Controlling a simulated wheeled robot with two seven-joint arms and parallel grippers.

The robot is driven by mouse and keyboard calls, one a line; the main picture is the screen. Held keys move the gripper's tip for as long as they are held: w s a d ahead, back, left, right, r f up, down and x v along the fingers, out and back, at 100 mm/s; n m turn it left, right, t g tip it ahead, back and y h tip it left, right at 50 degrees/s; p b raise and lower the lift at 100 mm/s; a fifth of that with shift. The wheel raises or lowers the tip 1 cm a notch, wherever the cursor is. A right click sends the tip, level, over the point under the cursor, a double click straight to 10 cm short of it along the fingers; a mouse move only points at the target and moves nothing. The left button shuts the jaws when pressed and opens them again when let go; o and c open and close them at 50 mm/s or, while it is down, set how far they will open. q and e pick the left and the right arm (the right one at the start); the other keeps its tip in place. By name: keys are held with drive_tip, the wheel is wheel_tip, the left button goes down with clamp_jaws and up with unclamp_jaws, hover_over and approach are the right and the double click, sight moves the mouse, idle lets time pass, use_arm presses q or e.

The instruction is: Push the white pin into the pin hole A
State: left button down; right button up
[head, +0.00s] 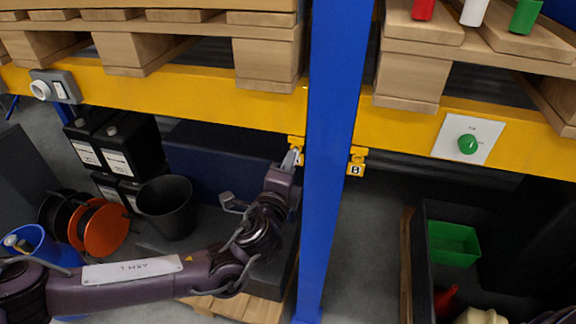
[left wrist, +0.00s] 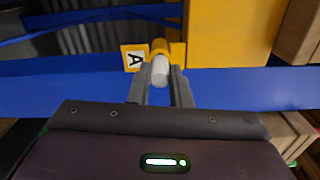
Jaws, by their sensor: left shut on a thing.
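My left gripper (head: 291,157) is at the left side of the blue upright, just under the yellow beam. In the left wrist view, the left gripper (left wrist: 161,82) is shut on the white pin (left wrist: 161,69), with the pin between its fingertips. The far end of the pin lines up with the yellow holder (left wrist: 160,46) of pin hole A, beside the "A" label (left wrist: 134,58). The hole itself is hidden behind the pin, so I cannot tell whether the tip is inside. In the head view the holder (head: 297,143) is partly covered by the gripper. My right gripper is not in view.
The blue upright (head: 335,150) stands right beside the left gripper. A second yellow holder marked "B" (head: 356,162) is on its other side. The yellow beam (head: 200,90) runs above. A black bucket (head: 167,207) and an orange reel (head: 103,228) stand below left.

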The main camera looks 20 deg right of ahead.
use_arm(q)
drive_tip(key=shift+w+d+b, duration=0.25)
drive_tip(key=shift+w+b, duration=0.1)
drive_tip(key=shift+b, duration=0.05)
idle(0.4)
drive_tip(key=c, duration=1.7)
unclamp_jaws()
drive_tip(key=shift+r, duration=0.1)
drive_tip(key=shift+c, duration=0.2)
drive_tip(key=o, duration=0.5)
drive_tip(key=shift+w+d, duration=0.1)
drive_tip(key=shift+w, duration=0.05)
drive_tip(key=shift+b+v, duration=1.1)
drive_tip(key=shift+v, duration=3.5)
drive_tip(key=shift+w, duration=0.1)
